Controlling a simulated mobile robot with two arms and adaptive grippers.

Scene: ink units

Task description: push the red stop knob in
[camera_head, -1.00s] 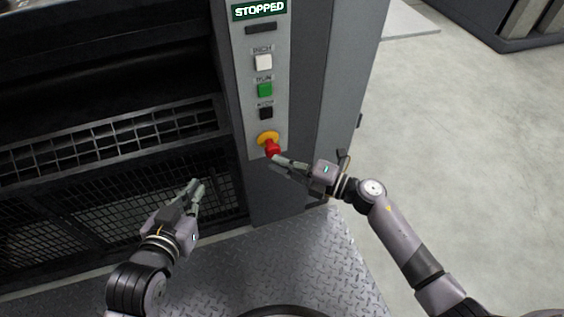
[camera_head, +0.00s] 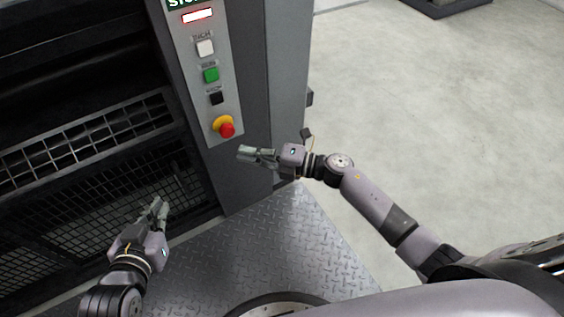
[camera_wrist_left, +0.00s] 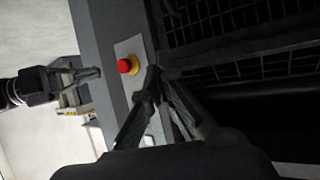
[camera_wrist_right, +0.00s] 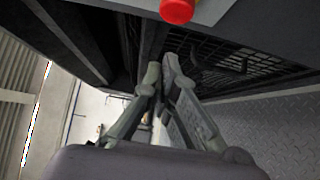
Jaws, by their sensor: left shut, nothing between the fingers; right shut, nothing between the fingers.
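The red stop knob (camera_head: 227,130) sits on a yellow collar (camera_head: 218,122) at the bottom of the grey control panel. It also shows in the left wrist view (camera_wrist_left: 124,66) and at the top of the right wrist view (camera_wrist_right: 177,10). My right gripper (camera_head: 241,152) is shut and empty, just right of and below the knob, apart from it. My left gripper (camera_head: 158,203) is shut and empty, lower left of the panel in front of the mesh guard. How far the knob is pressed in is hard to tell.
Above the knob are a black button (camera_head: 216,98), a green button (camera_head: 211,75) and a white button (camera_head: 205,47). A small lamp (camera_head: 197,16) glows whitish with a red edge. A mesh guard (camera_head: 100,190) is at left. Grey floor (camera_head: 420,110) is open at right.

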